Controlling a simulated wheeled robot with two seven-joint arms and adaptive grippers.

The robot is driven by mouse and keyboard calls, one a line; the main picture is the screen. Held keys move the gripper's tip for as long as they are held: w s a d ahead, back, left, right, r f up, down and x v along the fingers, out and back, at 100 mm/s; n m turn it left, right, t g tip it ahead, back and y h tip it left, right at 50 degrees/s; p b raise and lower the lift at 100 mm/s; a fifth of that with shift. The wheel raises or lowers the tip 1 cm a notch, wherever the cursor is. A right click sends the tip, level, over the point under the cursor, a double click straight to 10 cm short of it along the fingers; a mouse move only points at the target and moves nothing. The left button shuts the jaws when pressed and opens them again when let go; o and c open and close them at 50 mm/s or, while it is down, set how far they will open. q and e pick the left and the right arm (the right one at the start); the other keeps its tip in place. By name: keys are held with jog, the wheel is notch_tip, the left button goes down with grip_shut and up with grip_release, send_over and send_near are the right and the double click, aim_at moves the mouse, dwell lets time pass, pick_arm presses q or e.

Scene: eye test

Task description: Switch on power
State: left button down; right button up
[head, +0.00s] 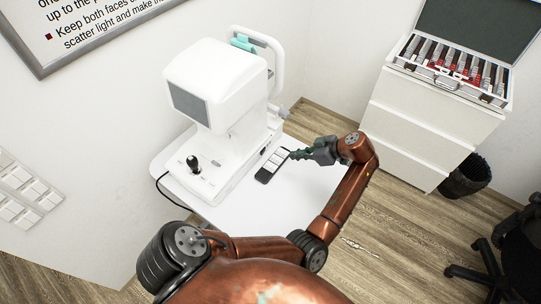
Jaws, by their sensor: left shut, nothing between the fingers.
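A white eye-test machine (217,85) stands on a white table (300,180). Its base carries a black joystick (194,163) and a few tiny marks too small to read. A dark handheld device with pale keys (272,164) lies on the table to the right of the base. My left gripper (292,154) is shut and empty, with its tips at the right side of the handheld device; I cannot tell whether they touch it. No part clearly marked as a power switch can be made out. My right gripper is not in view.
White square panels (24,193) are on the left wall, below a framed sign (80,40). A white drawer cabinet (420,125) with an open lens case (455,75) stands at right. A black bin (465,177) and black chair (520,250) are on the right floor.

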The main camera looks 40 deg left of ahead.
aim_at(264, 151)
pick_arm(q)
jog(key=x, duration=1)
jog(key=shift+s+a+f+b, duration=0.1)
jog(key=shift+s+a+b, duration=0.05)
jog(key=shift+a+b, duration=0.15)
jog(key=shift+s+a, duration=0.2)
jog(key=shift+a, duration=0.9)
jog(key=shift+s+a, duration=0.15)
jog(key=shift+a, duration=0.4)
